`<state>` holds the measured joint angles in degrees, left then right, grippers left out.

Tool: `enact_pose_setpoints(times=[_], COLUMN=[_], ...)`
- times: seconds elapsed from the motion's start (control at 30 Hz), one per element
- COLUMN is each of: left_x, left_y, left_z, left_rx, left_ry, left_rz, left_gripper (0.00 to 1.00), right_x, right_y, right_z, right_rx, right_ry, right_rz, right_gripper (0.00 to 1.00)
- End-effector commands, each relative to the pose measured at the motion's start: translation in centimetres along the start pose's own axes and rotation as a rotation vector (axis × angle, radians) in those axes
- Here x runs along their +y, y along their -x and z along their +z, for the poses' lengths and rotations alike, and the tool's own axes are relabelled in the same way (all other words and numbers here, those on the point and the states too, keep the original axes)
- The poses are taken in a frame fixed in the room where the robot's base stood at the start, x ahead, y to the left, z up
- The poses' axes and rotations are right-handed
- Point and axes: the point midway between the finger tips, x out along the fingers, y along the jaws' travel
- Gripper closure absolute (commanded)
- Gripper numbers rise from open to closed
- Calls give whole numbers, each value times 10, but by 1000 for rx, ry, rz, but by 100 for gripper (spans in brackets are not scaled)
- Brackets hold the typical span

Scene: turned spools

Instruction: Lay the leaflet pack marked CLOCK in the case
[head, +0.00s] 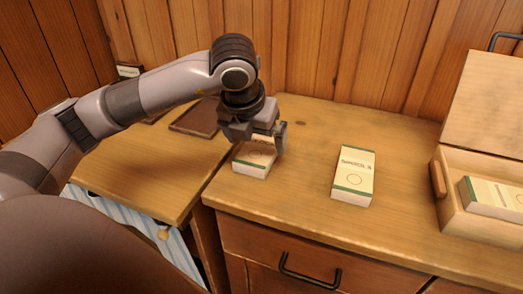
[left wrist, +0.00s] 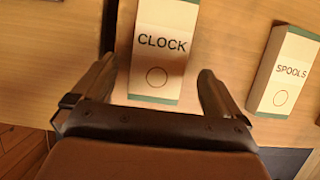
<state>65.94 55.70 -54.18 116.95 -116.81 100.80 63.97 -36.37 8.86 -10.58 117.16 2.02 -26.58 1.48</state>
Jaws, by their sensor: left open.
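The CLOCK leaflet pack (left wrist: 160,50), white with a green end band and a circle, lies flat on the wooden cabinet top near its left edge. In the head view the pack (head: 254,164) is partly hidden by my left gripper (head: 258,150). In the left wrist view the gripper's two fingers (left wrist: 158,88) are apart, one on each side of the pack's near end, with gaps visible. The open wooden case (head: 448,210) stands at the right, lid raised, with a similar pack (head: 492,197) inside. My right gripper is not in view.
A second pack (head: 353,172) lies between the CLOCK pack and the case; in the left wrist view it reads SPOOLS (left wrist: 284,72). A dark tray (head: 196,118) lies on the lower table at left. The cabinet top's front middle is clear.

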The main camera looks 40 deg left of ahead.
Motion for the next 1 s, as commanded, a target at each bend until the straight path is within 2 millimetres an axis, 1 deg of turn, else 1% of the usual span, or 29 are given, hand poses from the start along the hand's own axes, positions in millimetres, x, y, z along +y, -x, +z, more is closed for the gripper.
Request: enact_pose_setpoints(times=[0.03, 0.1, 0.2, 0.47, 0.5, 0.57, 0.6, 0.67, 0.7, 0.73, 0.77, 1.0], left_x=[2, 1, 1, 1, 1, 1, 0, 0, 0, 0, 0, 0], left_y=[-10, -20, -29, -32, -32, -32, -32, -32, -32, -32, -32, -30], left_z=[-3, -3, -3, -3, -3, -3, -3, -3, -3, -2, -2, -1], left_rx=[4, 4, 3, 1, 2, 2, 2, 2, 2, 0, 0, 0], left_ry=[1, 1, -1, -2, -2, -2, -2, -2, -2, -2, -2, -2], left_rz=[3, 1, -1, -2, -2, -3, -3, -3, -3, -3, -3, -3], left_gripper=[0, 0, 0, 0, 6, 26, 39, 59, 61, 61, 67, 67], right_x=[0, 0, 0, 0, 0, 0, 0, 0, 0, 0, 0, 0], right_y=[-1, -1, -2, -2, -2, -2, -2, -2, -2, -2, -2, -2], right_z=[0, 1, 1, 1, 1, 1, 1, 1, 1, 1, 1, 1], right_rx=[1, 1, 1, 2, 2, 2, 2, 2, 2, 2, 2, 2], right_ry=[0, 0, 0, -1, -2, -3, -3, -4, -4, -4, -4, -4], right_rz=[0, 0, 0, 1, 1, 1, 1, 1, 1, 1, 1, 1], right_gripper=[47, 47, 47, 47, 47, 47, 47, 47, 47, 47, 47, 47])
